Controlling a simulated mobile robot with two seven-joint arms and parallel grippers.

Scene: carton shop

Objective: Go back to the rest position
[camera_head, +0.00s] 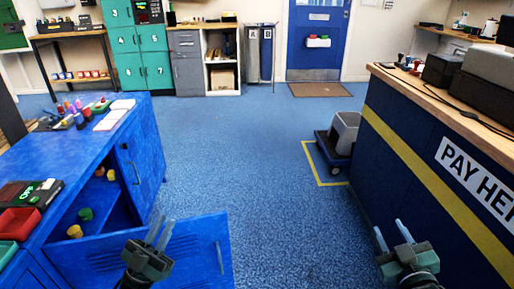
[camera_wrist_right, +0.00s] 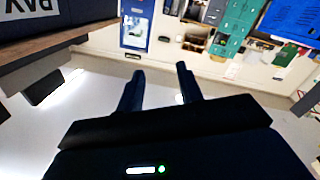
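My left gripper (camera_head: 162,232) is in the lower left of the head view, in front of the open blue cabinet door (camera_head: 205,255). Its two fingers point up and away with a narrow gap, and nothing shows between them. My right gripper (camera_head: 391,233) is at the lower right, beside the dark blue counter (camera_head: 420,190). Its fingers stand apart and empty. In the right wrist view the same gripper (camera_wrist_right: 160,82) shows two dark, separated fingers with nothing between them.
A blue cabinet (camera_head: 150,150) at left has its lower door open; yellow and green items (camera_head: 85,214) sit inside. A grey bin on a dark wheeled base (camera_head: 340,135) stands by the counter. The blue floor (camera_head: 250,150) between is clear to the blue door (camera_head: 318,40).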

